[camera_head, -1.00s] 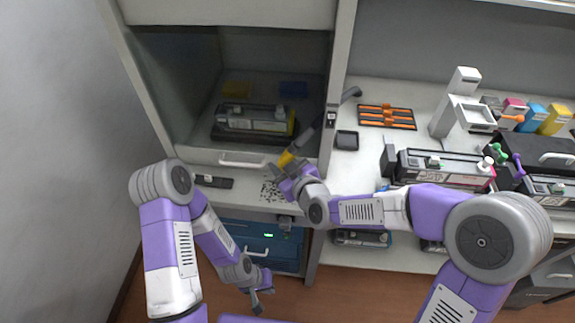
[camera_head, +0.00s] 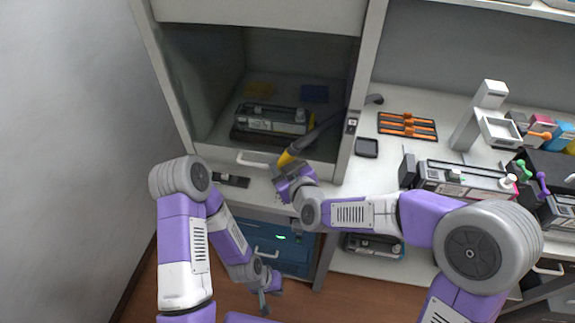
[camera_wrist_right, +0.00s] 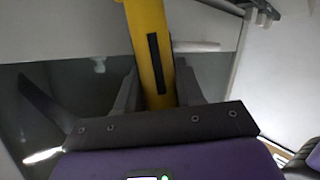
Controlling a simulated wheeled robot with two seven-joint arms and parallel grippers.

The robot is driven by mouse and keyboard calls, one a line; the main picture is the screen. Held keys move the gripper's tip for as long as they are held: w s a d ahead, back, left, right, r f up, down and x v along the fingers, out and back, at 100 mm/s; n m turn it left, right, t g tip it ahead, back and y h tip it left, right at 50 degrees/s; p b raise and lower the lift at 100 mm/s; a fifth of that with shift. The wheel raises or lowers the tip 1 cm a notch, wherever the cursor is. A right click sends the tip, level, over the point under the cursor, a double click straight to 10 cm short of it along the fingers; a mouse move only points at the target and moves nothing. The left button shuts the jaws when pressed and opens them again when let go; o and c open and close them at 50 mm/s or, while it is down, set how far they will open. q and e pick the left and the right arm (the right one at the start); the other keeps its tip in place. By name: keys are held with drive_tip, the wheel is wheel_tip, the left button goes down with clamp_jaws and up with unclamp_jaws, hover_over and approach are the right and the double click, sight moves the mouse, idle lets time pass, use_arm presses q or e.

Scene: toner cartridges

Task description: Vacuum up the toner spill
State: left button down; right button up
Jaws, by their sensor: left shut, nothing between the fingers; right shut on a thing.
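My right gripper (camera_head: 290,171) is shut on the yellow vacuum nozzle (camera_head: 287,158), over the counter strip in front of the hood opening. In the right wrist view the yellow nozzle (camera_wrist_right: 148,45) runs up between both fingers. A dark hose (camera_head: 322,130) leads from it up to the right. Of the toner spill, only a few dark specks (camera_head: 284,195) seem to show beside my right gripper; the rest of that spot is hidden by the gripper and wrist. My left gripper (camera_head: 264,301) is shut and empty, low in front of the cabinet.
A toner cartridge (camera_head: 272,118) sits inside the hood. A small dark item (camera_head: 231,180) lies on the counter to the left. A blue unit (camera_head: 287,252) with a green light stands below. An orange-barred tray (camera_head: 407,126) and another cartridge (camera_head: 464,178) are on the right bench.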

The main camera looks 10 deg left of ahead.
drive_tip(key=shift+a, duration=1.15)
drive_tip(key=shift+s, duration=0.15)
drive_tip(key=s, duration=0.2)
drive_tip(key=shift+s, duration=0.4)
drive_tip(key=d+b, duration=0.5)
drive_tip(key=d, duration=0.7)
drive_tip(key=shift+d, duration=0.2)
idle(1.6)
wheel_tip(320, 180, up, 7)
drive_tip(key=p, duration=0.3)
drive_tip(key=shift+p, duration=0.4)
